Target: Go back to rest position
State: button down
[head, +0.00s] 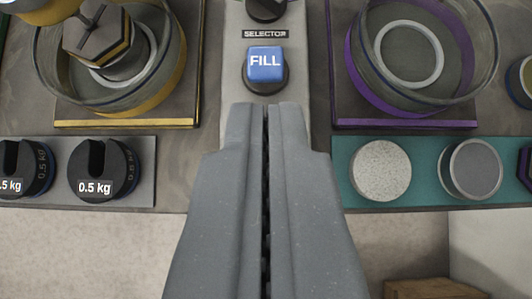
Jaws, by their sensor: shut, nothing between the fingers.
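My gripper (267,108) is shut with nothing between its fingers. It reaches up from the bottom centre of the view, and its tips lie just below a blue button (265,66) marked FILL in the picture. A narrow gap shows between the tips and the button's dark base, but I cannot tell the distance in depth. A plate marked SELECTOR (264,34) sits above the button, with a dark knob (266,9) partly cut off at the top edge.
Left are a yellow-rimmed glass dish (161,94) holding a hexagonal weight (97,32) and black 0.5 kg weights (100,168). Right are a purple-rimmed glass dish (359,80) and round discs (381,170) on a teal strip (421,149). A brown box (432,289) is at lower right.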

dwell(0.3)
jog(key=s+r+t, duration=0.2)
jog(key=s+r, duration=0.3)
jog(key=r, duration=0.7)
jog(key=s+r+t, duration=0.2)
jog(key=s+r, duration=0.3)
jog(key=r, duration=0.8)
jog(key=s+r+t, duration=0.2)
jog(key=s+r, duration=0.3)
jog(key=r, duration=0.8)
jog(key=shift+s+r, duration=0.15)
jog(key=shift+s, duration=0.15)
jog(key=w+f+g, duration=0.2)
jog(key=w+f, duration=0.3)
jog(key=f, duration=0.7)
jog(key=w+f+g, duration=0.2)
jog(key=w+f, duration=0.3)
jog(key=f, duration=0.7)
jog(key=w+f+g, duration=0.2)
jog(key=w+f, duration=0.4)
jog(key=f, duration=0.7)
jog(key=shift+a, duration=0.15)
